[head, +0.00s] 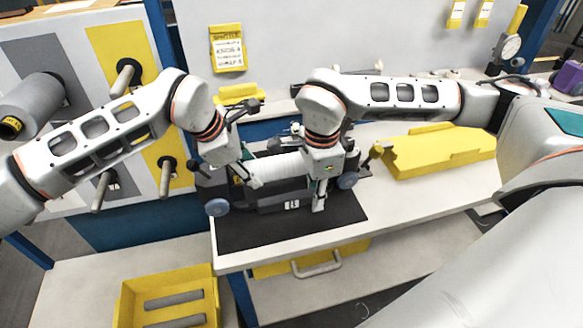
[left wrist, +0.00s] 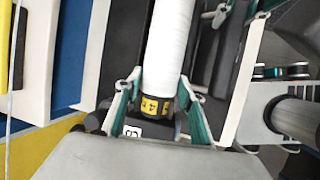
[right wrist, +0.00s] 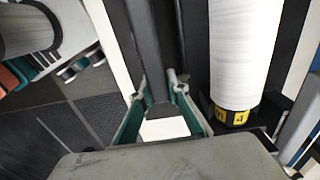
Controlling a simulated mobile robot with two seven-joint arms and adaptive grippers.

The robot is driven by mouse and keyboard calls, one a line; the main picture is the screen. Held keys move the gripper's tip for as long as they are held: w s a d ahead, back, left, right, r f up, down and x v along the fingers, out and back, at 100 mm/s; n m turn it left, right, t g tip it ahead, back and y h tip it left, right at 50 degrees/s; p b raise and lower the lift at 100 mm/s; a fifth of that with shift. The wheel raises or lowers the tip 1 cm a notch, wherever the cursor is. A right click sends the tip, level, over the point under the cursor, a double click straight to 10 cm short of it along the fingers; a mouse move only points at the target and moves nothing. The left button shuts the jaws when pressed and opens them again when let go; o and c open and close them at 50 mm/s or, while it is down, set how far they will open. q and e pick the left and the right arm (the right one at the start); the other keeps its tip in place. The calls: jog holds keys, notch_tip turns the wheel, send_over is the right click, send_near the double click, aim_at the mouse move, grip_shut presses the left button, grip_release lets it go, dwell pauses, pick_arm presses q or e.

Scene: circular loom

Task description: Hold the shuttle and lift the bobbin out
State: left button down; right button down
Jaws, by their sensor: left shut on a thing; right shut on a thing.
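The white bobbin (head: 280,170) lies lengthwise above the black mat at the shuttle, and a yellow-labelled band marks its end. The dark shuttle (head: 270,204) has blue wheels and sits on the mat. My left gripper (head: 250,178) is shut on the bobbin near its left end; in the left wrist view its teal fingers straddle the bobbin (left wrist: 168,50). My right gripper (head: 319,202) is shut on the shuttle's dark front rail, which runs between its fingers in the right wrist view (right wrist: 152,60). The bobbin (right wrist: 238,50) is beside that rail. Whether the bobbin touches the shuttle is hidden.
The black mat (head: 240,236) covers the bench's left part. A yellow cradle (head: 435,152) stands to the right on the bench. A pegboard (head: 60,165) with a grey spool (head: 38,100) is at left. A yellow bin (head: 128,300) with grey tubes is below.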

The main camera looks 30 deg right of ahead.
pick_arm(q)
jog(key=shift+r, duration=0.25)
pick_arm(e)
jog(key=shift+s+f, duration=0.15)
jog(key=shift+f, duration=0.1)
pick_arm(q)
notch_tip(320, 180, up, 11)
dwell(1.0)
jog(key=shift+r, duration=0.1)
pick_arm(e)
jog(key=c, duration=1.9)
grip_release()
pick_arm(q)
jog(key=shift+w, duration=0.15)
pick_arm(e)
jog(key=shift+d, duration=0.1)
jog(key=shift+r, duration=0.2)
notch_tip(320, 180, up, 12)
jog(key=shift+f, duration=0.1)
